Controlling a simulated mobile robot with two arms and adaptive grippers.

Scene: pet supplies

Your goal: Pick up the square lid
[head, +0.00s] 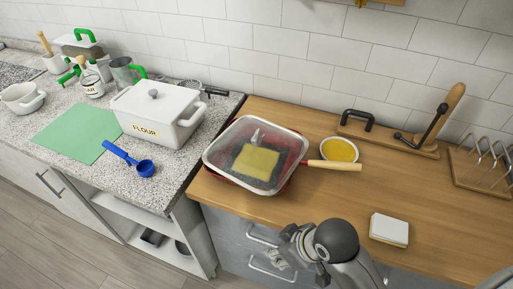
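The square lid (284,145), clear glass with a pale rim and a small metal knob, lies on a red square pan (227,178) with a wooden handle, on the wooden counter. A yellow square piece on a dark surface shows through the glass. My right gripper (284,248) is at the bottom, below and in front of the pan, clear of the lid. Its fingers are small and partly hidden by its own arm, so its opening is unclear. My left gripper is not in view.
A yellow-filled bowl (339,150) stands beside the pan handle (336,165). A sponge (389,229) lies near the front edge. A white FLOUR container (158,112) and a blue scoop (145,168) are on the left counter.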

